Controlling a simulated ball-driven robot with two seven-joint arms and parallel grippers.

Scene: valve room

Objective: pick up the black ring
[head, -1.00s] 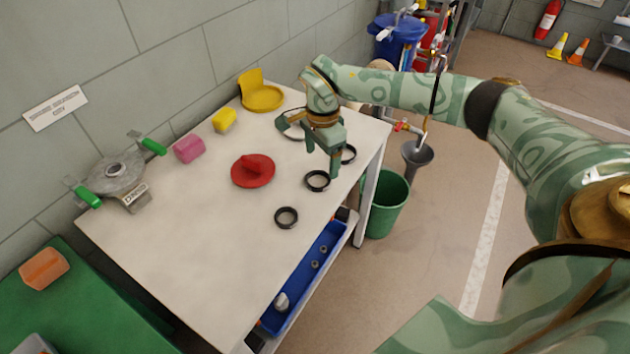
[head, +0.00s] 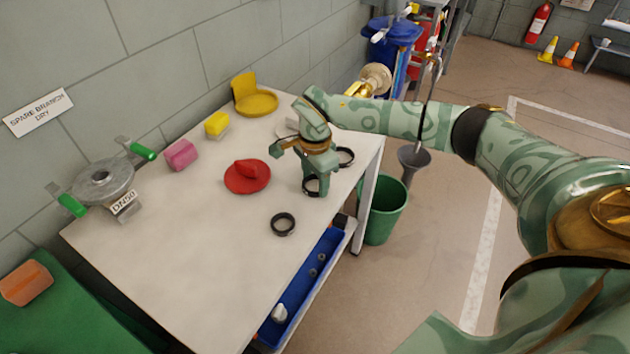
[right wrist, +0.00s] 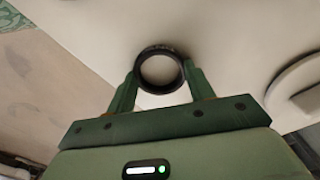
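Three black rings lie on the pale table in the head view. The middle ring (head: 312,192) is at the fingertips of my right gripper (head: 311,184), partly hidden by them. In the right wrist view this black ring (right wrist: 137,68) sits between the two green fingers (right wrist: 160,82), one on each side, close to its rim. I cannot tell whether they press on it. It appears to be at table level. Another black ring (head: 283,224) lies nearer the front edge, and a third (head: 346,156) lies behind the gripper. My left gripper is not in view.
A red lidded-looking piece (head: 246,177) stands left of the gripper. Pink (head: 181,154) and yellow (head: 217,124) blocks, a yellow dish (head: 257,103) and a grey valve part (head: 103,180) line the wall side. A green bucket (head: 384,212) stands beyond the right edge. The table's front is clear.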

